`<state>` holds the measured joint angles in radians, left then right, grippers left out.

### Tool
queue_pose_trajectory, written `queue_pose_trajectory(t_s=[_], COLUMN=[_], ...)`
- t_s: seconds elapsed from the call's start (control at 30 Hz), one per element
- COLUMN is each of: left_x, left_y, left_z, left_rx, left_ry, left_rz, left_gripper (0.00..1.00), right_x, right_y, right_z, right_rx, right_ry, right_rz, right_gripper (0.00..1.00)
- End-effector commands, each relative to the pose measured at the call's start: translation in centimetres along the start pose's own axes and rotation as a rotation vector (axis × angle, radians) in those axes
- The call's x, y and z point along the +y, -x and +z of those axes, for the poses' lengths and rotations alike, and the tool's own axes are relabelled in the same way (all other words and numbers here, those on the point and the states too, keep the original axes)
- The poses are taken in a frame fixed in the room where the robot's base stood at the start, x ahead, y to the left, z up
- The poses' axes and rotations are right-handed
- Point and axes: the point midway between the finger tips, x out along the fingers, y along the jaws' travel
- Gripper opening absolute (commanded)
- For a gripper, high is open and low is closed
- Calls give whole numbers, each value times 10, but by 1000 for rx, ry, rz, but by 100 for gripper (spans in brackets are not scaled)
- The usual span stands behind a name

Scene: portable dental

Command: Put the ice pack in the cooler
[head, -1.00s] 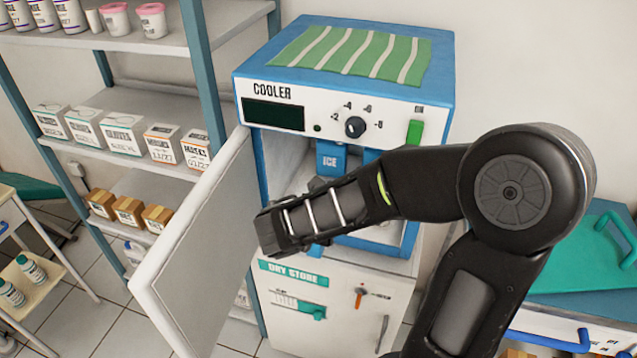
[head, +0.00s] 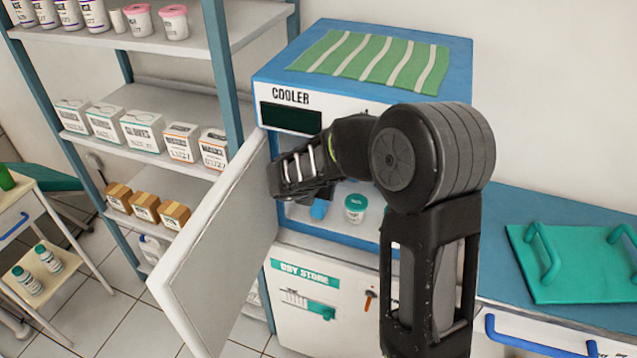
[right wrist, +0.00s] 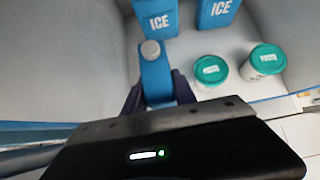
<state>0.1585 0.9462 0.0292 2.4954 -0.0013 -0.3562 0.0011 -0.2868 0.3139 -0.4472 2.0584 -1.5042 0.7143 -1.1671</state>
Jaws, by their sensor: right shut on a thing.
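The cooler (head: 390,88) stands with its white door (head: 215,245) swung open to the left. My right arm reaches into its opening. In the right wrist view my right gripper (right wrist: 158,92) is shut on a blue ice pack (right wrist: 153,72) with a grey cap, seen end-on. A bit of this blue pack (head: 319,208) shows below the wrist in the head view. Two more blue packs marked ICE, a left one (right wrist: 157,17) and a right one (right wrist: 216,12), stand inside at the back. Whether the held pack touches the cooler floor I cannot tell. My left gripper is out of view.
Two white jars with teal lids, one nearer (right wrist: 210,72) and one farther right (right wrist: 264,62), stand to the right of the held pack. A shelf unit (head: 222,60) with boxes is left of the cooler. A blue-topped counter (head: 500,225) is at right.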

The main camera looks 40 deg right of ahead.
Motion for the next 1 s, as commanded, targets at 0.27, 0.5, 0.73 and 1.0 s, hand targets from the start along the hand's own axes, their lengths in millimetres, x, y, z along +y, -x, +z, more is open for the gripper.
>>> queue_pose_trajectory(t_s=[0.27, 0.5, 0.73, 1.0], left_x=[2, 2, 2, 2], left_y=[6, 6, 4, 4], left_z=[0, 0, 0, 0], left_rx=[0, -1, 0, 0], left_ry=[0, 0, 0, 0], left_rz=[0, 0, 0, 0], left_gripper=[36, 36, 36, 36], right_x=[13, 14, 13, 13], right_y=[-27, -28, -30, -30], right_z=[9, 8, 5, 5], right_rx=[0, -1, 0, 0], right_ry=[2, -1, 0, 0], right_rz=[-3, -1, -2, -2], right_gripper=[0, 0, 38, 54])
